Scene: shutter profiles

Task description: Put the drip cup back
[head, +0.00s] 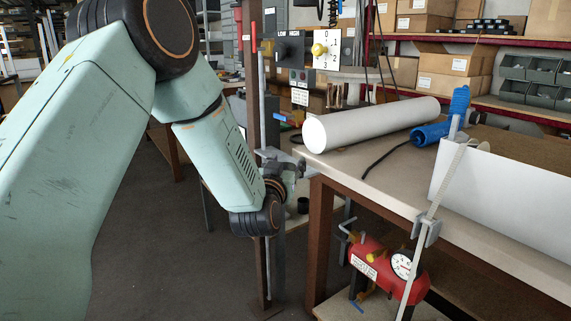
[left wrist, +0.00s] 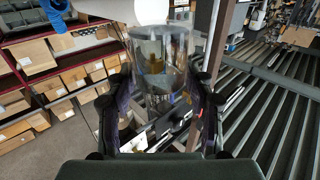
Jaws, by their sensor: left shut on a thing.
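My left gripper (head: 290,172) reaches past the left end of the workbench, beside an upright brown post. It is small in the head view and partly hidden by my wrist. In the left wrist view my left gripper (left wrist: 160,112) has its two dark fingers closed around the sides of a clear, see-through cup (left wrist: 165,55). Shelves and metal parts show through the cup's wall. I cannot make out the cup in the head view, nor tell whether it touches anything beyond the fingers. My right gripper is not in view.
A white roll (head: 370,124) and a blue tool (head: 430,133) lie on the bench (head: 385,178). A red air tank (head: 380,268) with a gauge stands below it. A selector panel (head: 326,50) hangs behind. Shelves hold cartons (head: 455,65). The floor at left is clear.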

